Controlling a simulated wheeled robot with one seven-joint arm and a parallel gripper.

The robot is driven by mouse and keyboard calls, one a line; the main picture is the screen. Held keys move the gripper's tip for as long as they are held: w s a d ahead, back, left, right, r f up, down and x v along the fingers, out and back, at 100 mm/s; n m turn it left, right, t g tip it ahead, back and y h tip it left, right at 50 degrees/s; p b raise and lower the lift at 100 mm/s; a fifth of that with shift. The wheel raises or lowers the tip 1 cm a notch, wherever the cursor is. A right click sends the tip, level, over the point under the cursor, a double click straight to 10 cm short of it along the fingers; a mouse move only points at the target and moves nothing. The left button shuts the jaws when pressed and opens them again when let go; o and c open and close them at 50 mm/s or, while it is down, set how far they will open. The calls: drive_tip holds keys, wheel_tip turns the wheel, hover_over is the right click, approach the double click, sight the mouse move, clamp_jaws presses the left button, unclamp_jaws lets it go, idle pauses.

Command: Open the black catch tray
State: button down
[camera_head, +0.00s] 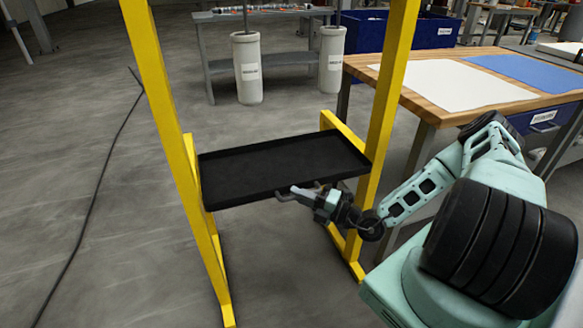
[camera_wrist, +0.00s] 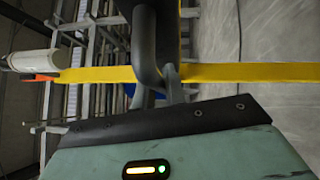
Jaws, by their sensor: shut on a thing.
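The black catch tray (camera_head: 280,165) is a shallow rectangular tray held level between the yellow posts of the press frame. A bar handle sits on its front edge, and the handle (camera_wrist: 146,45) also shows close up in the wrist view. My gripper (camera_head: 292,196) reaches in from the right at the front edge of the tray and is shut on the handle. In the wrist view my gripper (camera_wrist: 165,95) has its fingers at the handle, partly hidden by the dark plate of the gripper body.
The yellow frame (camera_head: 157,80) stands on both sides of the tray. A wooden workbench (camera_head: 430,105) with white and blue sheets stands at the right. Two white cylinders (camera_head: 247,70) stand behind. A dark cable (camera_head: 100,185) lies on the floor at left. The floor before the tray is clear.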

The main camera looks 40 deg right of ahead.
drive_tip(key=s+a+p, duration=0.1)
drive_tip(key=s+p, duration=0.1)
drive_tip(key=s, duration=0.4)
drive_tip(key=shift+a, duration=0.35)
drive_tip(key=shift+s, duration=0.1)
drive_tip(key=c, duration=1.5)
unclamp_jaws()
drive_tip(key=shift+o, duration=0.2)
drive_tip(key=v, duration=1.7)
drive_tip(key=shift+s+d, duration=0.15)
drive_tip(key=shift+d, duration=0.05)
drive_tip(key=shift+f, duration=0.1)
